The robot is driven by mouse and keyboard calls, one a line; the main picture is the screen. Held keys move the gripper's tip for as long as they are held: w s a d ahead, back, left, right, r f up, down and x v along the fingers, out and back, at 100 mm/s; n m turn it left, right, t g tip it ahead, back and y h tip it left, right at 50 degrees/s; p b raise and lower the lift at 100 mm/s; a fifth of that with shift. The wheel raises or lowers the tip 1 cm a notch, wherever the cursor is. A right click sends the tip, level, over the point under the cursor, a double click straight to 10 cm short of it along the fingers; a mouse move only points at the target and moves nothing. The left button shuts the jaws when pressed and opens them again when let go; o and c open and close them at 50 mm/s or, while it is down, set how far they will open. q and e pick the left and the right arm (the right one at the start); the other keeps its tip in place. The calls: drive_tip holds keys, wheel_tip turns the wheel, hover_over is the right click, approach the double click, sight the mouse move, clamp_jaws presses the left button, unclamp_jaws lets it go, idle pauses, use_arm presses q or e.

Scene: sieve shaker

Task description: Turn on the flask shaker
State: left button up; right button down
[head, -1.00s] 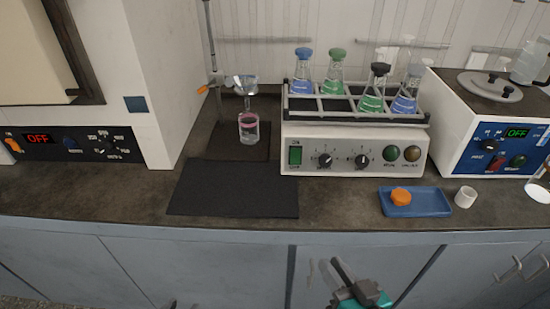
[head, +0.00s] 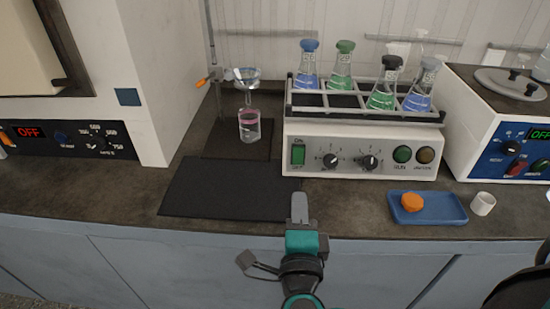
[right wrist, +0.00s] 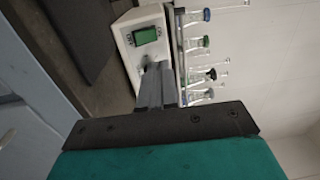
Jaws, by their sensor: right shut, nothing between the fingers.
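The flask shaker (head: 345,165) is a white box in the head view, right of centre, with a rack of stoppered flasks holding blue and green liquid on top. Its green rocker switch (head: 298,154) is at the left of the front panel, beside two black knobs and two round buttons. My right gripper (head: 299,205) is shut and empty, in front of the counter edge, below the switch and apart from it. In the right wrist view the closed fingers (right wrist: 158,88) point at the shaker's panel near the green switch (right wrist: 145,36). My left gripper is not in view.
A black mat (head: 225,190) lies left of the shaker, with a beaker (head: 249,126) under a funnel stand behind it. A blue tray (head: 440,207) with an orange cap and a white cup (head: 482,204) sit at right. Other machines flank both sides.

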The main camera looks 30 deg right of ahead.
sight(298, 150)
drive_tip(key=shift+f+g, duration=0.35)
drive_tip(key=shift+g, duration=0.05)
drive_tip(key=shift+w, duration=0.1)
drive_tip(key=shift+w+d, duration=0.15)
drive_tip(key=shift+w, duration=0.1)
drive_tip(key=x, duration=1.2)
drive_tip(key=shift+w+d+r, duration=0.15)
drive_tip(key=shift+w, duration=0.2)
drive_tip(key=shift+w+d, duration=0.15)
drive_tip(key=shift+w, duration=0.1)
